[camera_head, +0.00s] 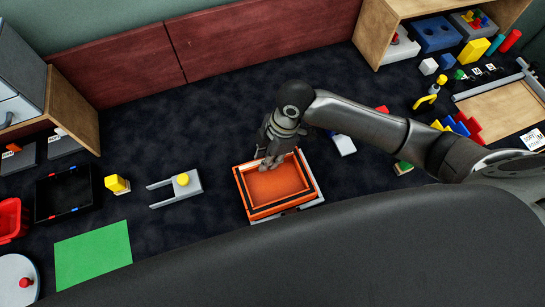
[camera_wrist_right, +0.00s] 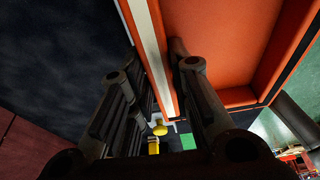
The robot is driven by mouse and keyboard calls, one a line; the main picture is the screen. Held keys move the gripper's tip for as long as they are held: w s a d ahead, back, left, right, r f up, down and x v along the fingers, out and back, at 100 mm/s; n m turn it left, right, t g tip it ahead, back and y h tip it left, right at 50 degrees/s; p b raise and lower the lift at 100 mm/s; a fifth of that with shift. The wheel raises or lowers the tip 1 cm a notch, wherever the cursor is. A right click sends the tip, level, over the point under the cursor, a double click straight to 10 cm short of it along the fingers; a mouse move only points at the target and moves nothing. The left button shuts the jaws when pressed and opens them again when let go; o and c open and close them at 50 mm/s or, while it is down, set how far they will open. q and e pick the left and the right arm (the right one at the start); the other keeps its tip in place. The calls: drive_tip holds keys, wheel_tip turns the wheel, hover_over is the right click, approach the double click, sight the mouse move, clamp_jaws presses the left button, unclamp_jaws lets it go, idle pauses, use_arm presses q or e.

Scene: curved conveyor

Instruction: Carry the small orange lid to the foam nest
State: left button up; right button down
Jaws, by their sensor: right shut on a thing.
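An orange, shallow, rectangular piece (camera_head: 277,184), which looks like the lid, shows in the middle of the head view with its hollow side up. A black line runs inside its rim, and a grey-white base shows under its right and lower edges. My right gripper (camera_head: 268,160) is at its upper edge. In the wrist view my right fingers (camera_wrist_right: 167,75) straddle the wall of the orange piece (camera_wrist_right: 225,45) and are shut on it. I cannot tell whether it is lifted off the base. I cannot make out a foam nest for certain. My left gripper is not in view.
A grey forked piece with a yellow knob (camera_head: 193,187), a yellow block (camera_head: 117,184), a black tray (camera_head: 50,194) and a green mat (camera_head: 93,254) lie to the left. A wooden shelf (camera_head: 375,30) stands at the upper right. Dark surface between is clear.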

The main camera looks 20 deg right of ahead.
drive_tip(key=shift+w+d+f, duration=0.25)
drive_tip(key=shift+d+f, duration=0.05)
drive_tip(key=shift+f, duration=0.2)
drive_tip(key=shift+w+d+f, duration=0.25)
drive_tip(key=shift+f, duration=0.2)
drive_tip(key=shift+w+d+f+p, duration=0.15)
drive_tip(key=shift+f+p, duration=0.3)
drive_tip(key=shift+f, duration=1.3)
drive_tip(key=shift+f, duration=0.15)
drive_tip(key=c, duration=1.3)
unclamp_jaws()
drive_tip(key=v, duration=1.2)
drive_tip(key=shift+b, duration=0.3)
